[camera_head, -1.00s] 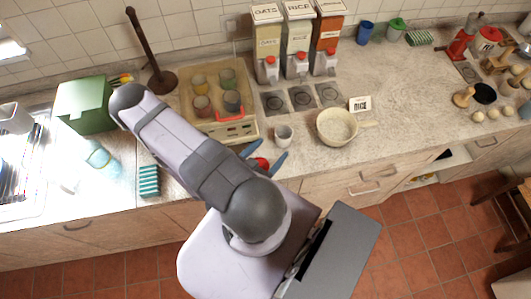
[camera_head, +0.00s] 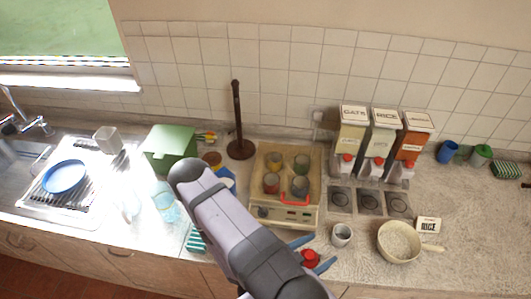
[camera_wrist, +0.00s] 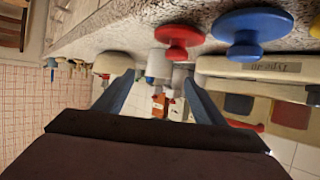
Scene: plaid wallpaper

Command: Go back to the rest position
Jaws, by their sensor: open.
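My gripper (camera_head: 314,254) is open at the front edge of the counter, its two blue fingers apart. In the head view a red round-topped object (camera_head: 309,259) shows between the fingers. In the wrist view both fingers (camera_wrist: 160,92) are spread with nothing held between them. There the red object (camera_wrist: 180,38) and a blue round-topped object (camera_wrist: 252,26) stand on the counter, outside the fingers. My arm hides part of the counter behind it in the head view.
A grey-white cup (camera_head: 341,235) and a cream pan (camera_head: 399,243) stand right of my gripper. A tray appliance with several cups (camera_head: 311,211) is behind it. Dispensers (camera_head: 383,142) stand at the back.

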